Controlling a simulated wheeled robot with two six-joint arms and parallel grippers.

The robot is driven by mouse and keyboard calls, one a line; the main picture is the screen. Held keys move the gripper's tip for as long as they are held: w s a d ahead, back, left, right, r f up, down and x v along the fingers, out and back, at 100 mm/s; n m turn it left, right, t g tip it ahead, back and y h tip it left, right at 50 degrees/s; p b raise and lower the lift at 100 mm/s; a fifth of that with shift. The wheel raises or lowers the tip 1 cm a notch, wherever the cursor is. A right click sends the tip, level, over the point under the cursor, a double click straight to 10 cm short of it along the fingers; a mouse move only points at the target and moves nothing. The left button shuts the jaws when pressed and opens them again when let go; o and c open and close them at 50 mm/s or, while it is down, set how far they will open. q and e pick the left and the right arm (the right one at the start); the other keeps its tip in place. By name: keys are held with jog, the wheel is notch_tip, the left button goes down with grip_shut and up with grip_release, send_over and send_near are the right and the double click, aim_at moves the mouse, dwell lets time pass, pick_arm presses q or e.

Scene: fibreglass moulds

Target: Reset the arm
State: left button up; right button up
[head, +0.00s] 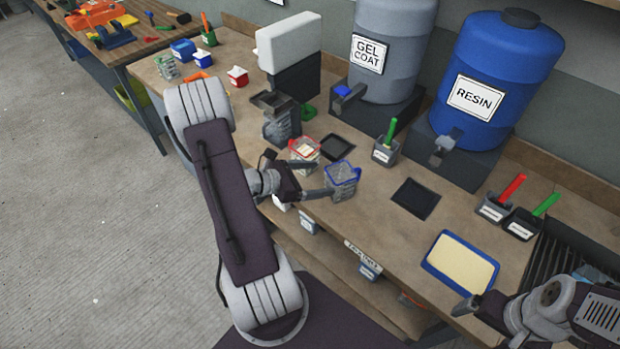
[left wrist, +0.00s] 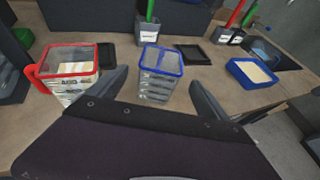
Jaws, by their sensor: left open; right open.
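My left gripper (head: 325,179) is open above the bench, close to a clear cup with a blue rim (head: 342,178). In the left wrist view the blue-rimmed cup (left wrist: 160,73) stands upright beyond and between the two spread fingers (left wrist: 158,88), and I cannot tell whether they touch it. A red-rimmed cup (head: 304,150) with pale contents stands to its left; it also shows in the left wrist view (left wrist: 70,72). My right gripper (head: 464,304) is open at the lower right, near a blue tray with a cream surface (head: 460,266).
A grey gel coat drum (head: 393,45) and a blue resin drum (head: 498,80) stand at the back. Dark square pads (head: 416,199) lie on the bench (head: 385,235). Small holders with a green brush (head: 386,150) and a red brush (head: 497,205) stand nearby. The floor (head: 80,200) at left is clear.

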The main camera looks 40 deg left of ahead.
pick_arm(q)
jog(key=shift+v, duration=1.15)
